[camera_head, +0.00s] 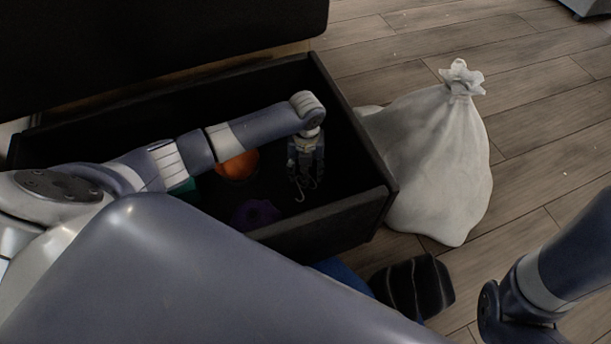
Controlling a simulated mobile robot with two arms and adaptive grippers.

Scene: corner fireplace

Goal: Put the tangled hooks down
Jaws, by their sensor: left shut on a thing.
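My left gripper (305,170) points down inside the black open box, near its right end. It is shut on the tangled hooks (299,196), of which a small pale curved hook shows just below the fingertips. The rest of the hooks is dark and hard to make out. I cannot tell whether the hooks touch the box floor. My right arm comes in at the lower right, and its gripper is out of the frame.
The black box (352,214) also holds an orange round thing (238,166), a purple thing (256,213) and a green thing (184,187). A tied white sack (437,160) stands against its right side. A dark striped thing (413,286) lies in front. Wooden floor is clear at right.

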